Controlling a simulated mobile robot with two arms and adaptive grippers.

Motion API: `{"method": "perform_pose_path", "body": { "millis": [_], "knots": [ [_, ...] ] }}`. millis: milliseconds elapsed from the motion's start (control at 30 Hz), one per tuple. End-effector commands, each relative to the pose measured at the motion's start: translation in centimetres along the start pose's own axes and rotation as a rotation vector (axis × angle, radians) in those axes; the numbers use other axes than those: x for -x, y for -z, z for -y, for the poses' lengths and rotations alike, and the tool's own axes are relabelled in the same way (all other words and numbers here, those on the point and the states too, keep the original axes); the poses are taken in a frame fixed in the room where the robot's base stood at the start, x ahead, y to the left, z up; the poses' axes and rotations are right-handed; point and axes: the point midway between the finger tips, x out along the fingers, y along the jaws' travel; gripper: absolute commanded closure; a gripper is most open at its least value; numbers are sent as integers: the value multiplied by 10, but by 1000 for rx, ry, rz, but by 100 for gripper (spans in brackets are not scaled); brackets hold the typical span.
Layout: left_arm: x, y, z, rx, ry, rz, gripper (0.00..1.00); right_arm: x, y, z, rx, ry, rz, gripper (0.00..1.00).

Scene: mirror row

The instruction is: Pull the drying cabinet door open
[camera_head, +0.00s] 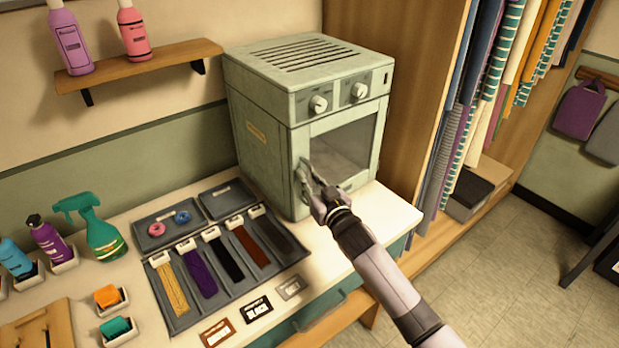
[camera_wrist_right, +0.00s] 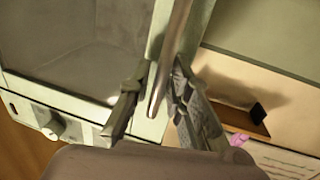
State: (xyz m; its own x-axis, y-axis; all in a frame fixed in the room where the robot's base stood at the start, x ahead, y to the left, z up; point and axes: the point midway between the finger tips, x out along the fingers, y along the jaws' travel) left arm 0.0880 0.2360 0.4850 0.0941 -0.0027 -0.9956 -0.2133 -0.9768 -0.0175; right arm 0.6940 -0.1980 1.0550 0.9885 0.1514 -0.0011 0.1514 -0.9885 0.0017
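The drying cabinet (camera_head: 262,135) is a pale green box with a vented top and two knobs, standing on the counter. Its door (camera_head: 345,148) has a dark glass window and looks closed. The upright bar handle (camera_head: 303,172) is at the door's left edge. My right gripper (camera_head: 318,190) is at this handle, partly covering its lower part. In the right wrist view the handle (camera_wrist_right: 170,60) runs between the two fingers of my right gripper (camera_wrist_right: 160,88), which are apart, with a small gap seen beside the bar. My left gripper is not in view.
A dark tray (camera_head: 157,280) with colored thread bundles lies left of the cabinet. Spray bottles and small dishes stand farther left. A wooden shelf (camera_head: 140,67) is on the wall. Hanging fabrics (camera_head: 490,90) fill a wooden rack at right. The floor (camera_head: 505,270) in front is clear.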

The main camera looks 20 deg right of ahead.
Motion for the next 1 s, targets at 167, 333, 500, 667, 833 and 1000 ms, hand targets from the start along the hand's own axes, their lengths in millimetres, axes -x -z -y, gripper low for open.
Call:
{"method": "perform_pose_path", "body": {
  "millis": [167, 333, 500, 667, 833, 1000],
  "knots": [
    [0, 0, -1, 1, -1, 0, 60, 0, 0, 0, 0, 0, -1, 82],
    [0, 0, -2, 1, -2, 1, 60, 0, 0, 0, 0, 0, -1, 93],
    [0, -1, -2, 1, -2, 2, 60, 0, 0, 0, 0, 0, -1, 100],
    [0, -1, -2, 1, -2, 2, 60, 0, 0, 0, 0, 0, -1, 100],
    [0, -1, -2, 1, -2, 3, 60, 0, 0, 0, 0, 0, -1, 100],
    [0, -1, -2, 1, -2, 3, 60, 0, 0, 0, 0, 0, -1, 100]
  ]
}}
